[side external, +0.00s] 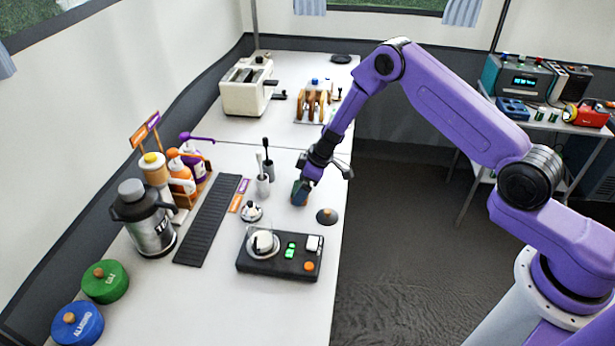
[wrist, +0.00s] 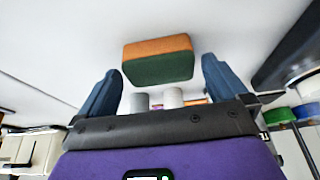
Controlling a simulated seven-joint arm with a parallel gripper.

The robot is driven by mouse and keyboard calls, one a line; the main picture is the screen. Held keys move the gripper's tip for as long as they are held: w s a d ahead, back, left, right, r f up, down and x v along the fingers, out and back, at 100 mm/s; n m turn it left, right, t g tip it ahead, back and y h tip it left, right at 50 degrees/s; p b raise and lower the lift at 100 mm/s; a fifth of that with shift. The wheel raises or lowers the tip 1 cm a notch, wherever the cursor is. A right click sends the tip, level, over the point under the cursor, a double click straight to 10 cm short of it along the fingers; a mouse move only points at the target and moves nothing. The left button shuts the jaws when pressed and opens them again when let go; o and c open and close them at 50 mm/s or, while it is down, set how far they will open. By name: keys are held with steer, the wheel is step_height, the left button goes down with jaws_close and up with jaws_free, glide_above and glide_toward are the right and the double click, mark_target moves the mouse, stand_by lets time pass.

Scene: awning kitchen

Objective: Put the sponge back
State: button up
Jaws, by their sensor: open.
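The sponge (wrist: 158,62), a block with an orange layer and a dark green layer, lies on the white counter in the wrist view. It sits ahead of and between the two blue fingers of my gripper (wrist: 161,68), with a gap on each side. My gripper (side external: 300,192) is open, pointing down close to the counter near its right edge in the side view. There the fingers largely hide the sponge, and I cannot tell whether they touch it.
A dark round lid (side external: 327,216) and a black scale-like box (side external: 280,257) are nearer the camera. A black drip mat (side external: 207,222) and silver flask (side external: 150,225) are farther left. A toaster (side external: 247,88) stands behind.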

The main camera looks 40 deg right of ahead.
steer(key=s+a+r+t+h, duration=0.15)
steer(key=s+r, duration=0.25)
steer(key=r, duration=0.9)
steer(key=s+r+t, duration=0.3)
steer(key=s+r, duration=0.1)
steer(key=r, duration=0.9)
steer(key=s+d+n+g, duration=0.1)
steer(key=s+d+g, duration=0.2)
steer(key=s, duration=1.5)
steer(key=s+d+r+n+g+h, duration=0.1)
steer(key=s+d+g, duration=0.3)
steer(key=s, duration=1.4)
steer(key=shift+d+r+n, duration=0.15)
steer(key=shift+r+n, duration=0.1)
steer(key=shift+n, duration=0.55)
